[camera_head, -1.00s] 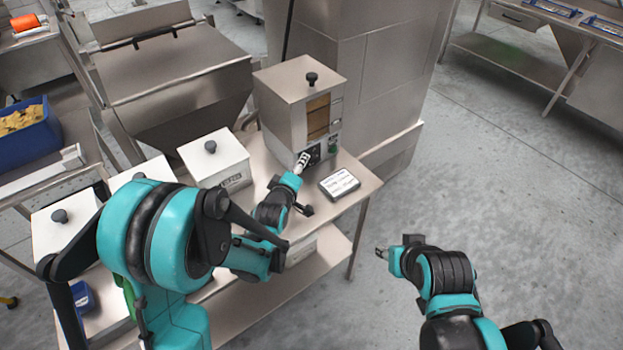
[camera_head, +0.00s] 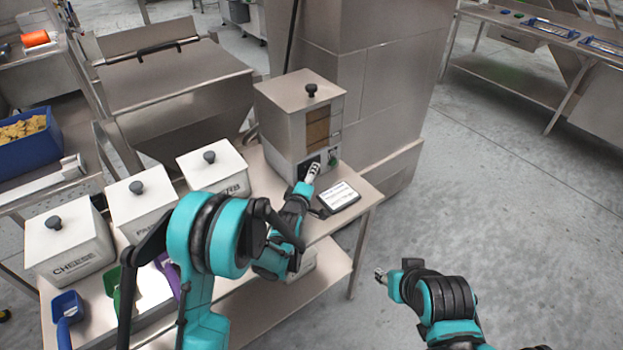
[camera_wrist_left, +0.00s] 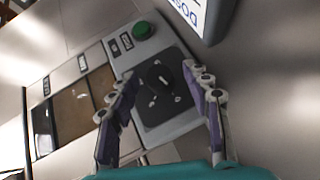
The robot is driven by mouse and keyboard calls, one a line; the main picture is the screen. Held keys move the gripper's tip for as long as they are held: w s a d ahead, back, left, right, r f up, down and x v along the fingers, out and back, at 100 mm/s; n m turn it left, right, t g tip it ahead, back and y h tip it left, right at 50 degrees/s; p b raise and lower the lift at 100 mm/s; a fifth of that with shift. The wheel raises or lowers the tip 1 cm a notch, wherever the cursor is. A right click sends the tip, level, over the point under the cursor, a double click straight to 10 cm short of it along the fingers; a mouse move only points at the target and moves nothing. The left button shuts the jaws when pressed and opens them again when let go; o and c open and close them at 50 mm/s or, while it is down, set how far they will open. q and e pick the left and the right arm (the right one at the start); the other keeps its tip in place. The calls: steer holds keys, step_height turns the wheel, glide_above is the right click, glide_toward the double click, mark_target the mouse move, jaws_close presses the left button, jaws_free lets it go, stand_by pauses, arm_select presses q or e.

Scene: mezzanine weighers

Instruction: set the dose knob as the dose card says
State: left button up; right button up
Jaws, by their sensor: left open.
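The dose knob (camera_wrist_left: 158,80) is a dark round knob with a white pointer mark on a black square plate, in the left wrist view. It is on the front of the steel dispenser (camera_head: 283,128), low down. My left gripper (camera_wrist_left: 168,85) is open, with one finger on each side of the knob; contact is not visible. In the head view, the left gripper (camera_head: 313,170) covers most of the knob panel. My right gripper (camera_head: 379,275) hangs over open floor, apart from everything.
A green button (camera_wrist_left: 141,30) sits beside the knob plate. White lidded bins, one marked CHEESE (camera_head: 70,262), line the table to the left. A blue scoop (camera_head: 68,308) and other scoops stand in front of them. The floor on the right is clear.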

arm_select(q)
jaws_close()
steer(key=shift+r, duration=0.1)
steer(key=g+p, duration=0.1)
steer(key=m+g+y+p, duration=0.1)
steer(key=p, duration=0.1)
steer(key=shift+r, duration=0.35)
steer(key=shift+w+d+m+g+y+p, duration=0.1)
steer(key=shift+d+m+g+y+p, duration=0.1)
steer(key=shift+m+g+y+p, duration=0.9)
